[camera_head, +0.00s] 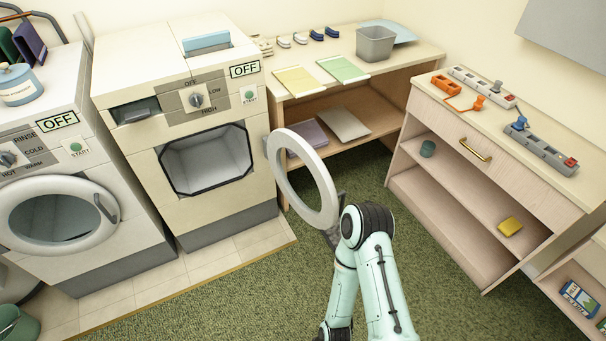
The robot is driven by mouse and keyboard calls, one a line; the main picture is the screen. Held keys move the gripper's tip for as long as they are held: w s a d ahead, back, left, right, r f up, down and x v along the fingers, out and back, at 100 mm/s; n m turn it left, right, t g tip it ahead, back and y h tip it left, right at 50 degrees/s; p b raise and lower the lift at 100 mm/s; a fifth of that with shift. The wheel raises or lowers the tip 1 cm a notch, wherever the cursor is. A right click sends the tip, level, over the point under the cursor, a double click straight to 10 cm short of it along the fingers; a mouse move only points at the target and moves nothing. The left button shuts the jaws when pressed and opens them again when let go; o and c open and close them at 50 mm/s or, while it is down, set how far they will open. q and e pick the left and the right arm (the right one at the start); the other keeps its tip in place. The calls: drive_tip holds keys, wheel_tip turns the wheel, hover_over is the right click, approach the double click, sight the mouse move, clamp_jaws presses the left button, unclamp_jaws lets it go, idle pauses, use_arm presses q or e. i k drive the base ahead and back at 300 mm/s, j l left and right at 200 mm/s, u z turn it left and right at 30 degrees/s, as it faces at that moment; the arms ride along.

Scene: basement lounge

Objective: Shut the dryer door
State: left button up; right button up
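The dryer (130,70) is the white machine in the middle, with a knob, a start button and an OFF label. Its square opening (207,160) is uncovered. The dryer door (276,157), a white ring with a see-through middle, stands swung out to the right of the opening. My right arm comes up from the bottom, and its gripper (332,236) is beside the lower right edge of the door. The wrist hides most of the gripper, so I cannot tell whether it touches the door or how far apart its fingers are. My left gripper is not in view.
A washer (75,95) with a shut round door stands at the left. A wooden shelf table (425,53) with a grey bin (375,44) is behind the door. A drawer cabinet (520,130) stands at the right. Green carpet (240,300) lies clear in front of the dryer.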

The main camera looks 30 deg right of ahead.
sight(273, 145)
drive_tip(key=i+l+u, duration=0.2)
drive_tip(key=l, duration=0.6)
drive_tip(key=k+l+u, duration=0.2)
drive_tip(key=l, duration=0.6)
drive_tip(key=l+u, duration=0.2)
drive_tip(key=l, duration=0.65)
drive_tip(key=l+u, duration=0.2)
drive_tip(key=l, duration=1.05)
drive_tip(key=i+z, duration=0.2)
